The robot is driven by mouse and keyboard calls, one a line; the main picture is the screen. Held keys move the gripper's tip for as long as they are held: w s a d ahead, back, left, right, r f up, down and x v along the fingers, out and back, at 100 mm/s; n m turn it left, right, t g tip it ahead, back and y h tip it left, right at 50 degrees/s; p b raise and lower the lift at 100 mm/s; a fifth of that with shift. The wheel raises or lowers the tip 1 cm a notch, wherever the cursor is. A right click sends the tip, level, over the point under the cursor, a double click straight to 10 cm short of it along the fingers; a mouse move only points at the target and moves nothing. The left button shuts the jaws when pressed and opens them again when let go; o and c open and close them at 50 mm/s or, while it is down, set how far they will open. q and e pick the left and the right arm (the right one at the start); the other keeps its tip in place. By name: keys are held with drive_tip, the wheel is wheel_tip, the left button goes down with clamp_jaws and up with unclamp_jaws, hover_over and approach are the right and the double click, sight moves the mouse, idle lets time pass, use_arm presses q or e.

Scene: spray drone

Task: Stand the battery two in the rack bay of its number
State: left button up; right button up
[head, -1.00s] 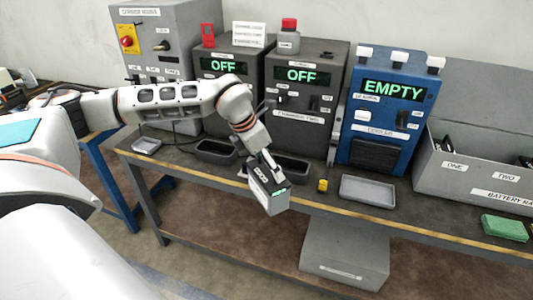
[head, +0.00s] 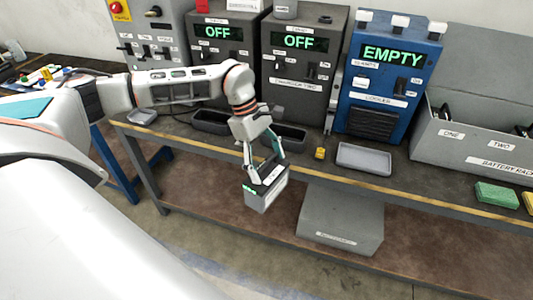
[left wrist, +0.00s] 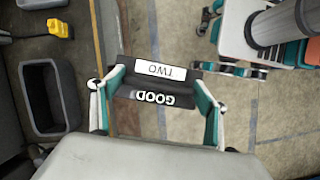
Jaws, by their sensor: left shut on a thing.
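Battery two (head: 268,191) is a grey box with a dark top and a green lit display. In the left wrist view its label reads TWO and its display reads GOOD (left wrist: 160,84). My left gripper (head: 264,167) is shut on it and holds it in the air, in front of the bench edge. The fingers (left wrist: 160,100) clasp it from both sides. The battery rack (head: 470,160) is a grey box at the bench's right end, with bays labelled ONE and TWO (head: 502,146). Dark things show inside the rack, partly hidden by its front wall. My right gripper is not in view.
Two grey chargers (head: 298,70) reading OFF and a blue cooler (head: 385,85) reading EMPTY stand along the bench. A grey tray (head: 364,159), a small yellow object (head: 320,153) and a green sponge-like block (head: 496,195) lie before them. A grey box (head: 340,225) sits below the bench.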

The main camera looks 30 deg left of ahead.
sight(270, 198)
use_arm(q)
drive_tip(key=s+d+f+m+g+y, duration=0.4)
drive_tip(key=s+m, duration=0.4)
drive_tip(key=m, duration=0.9)
drive_tip(key=shift+s+d+f+y, duration=0.25)
drive_tip(key=shift+d+f, duration=0.4)
drive_tip(key=shift+d, duration=0.6)
